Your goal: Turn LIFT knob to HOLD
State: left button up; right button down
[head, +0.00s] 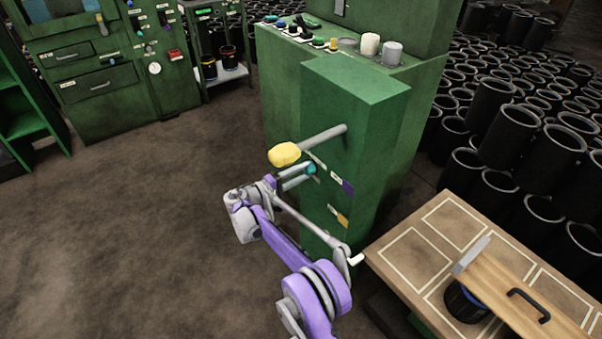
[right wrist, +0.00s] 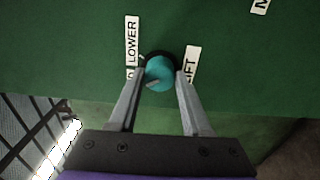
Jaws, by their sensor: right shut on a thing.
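The teal knob (head: 312,169) sits on the front face of the green cabinet (head: 335,110), below a lever with a yellow grip (head: 284,154). In the right wrist view the knob (right wrist: 160,70) is round with a dark ring and a pale mark at its lower left. My right gripper (head: 306,172) reaches the knob, with one finger on each side, shut on it. A LOWER label (right wrist: 132,40) is left of the knob, and a LIFT label (right wrist: 191,64), partly covered by a finger, is right of it. A third label is mostly hidden by the left finger. My left gripper is not in view.
The yellow-gripped lever sticks out just above my right gripper. A wooden table (head: 408,247) with a board and black handle (head: 528,305) stands at the right. Many black sleeves (head: 508,150) stack behind it. The floor (head: 150,220) at left is clear.

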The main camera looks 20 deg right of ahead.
jog(key=shift+c, duration=1.8)
grip_release()
jog(key=p+v, duration=0.1)
jog(key=v, duration=1)
jog(key=shift+p, duration=0.35)
jog(key=shift+a, duration=0.1)
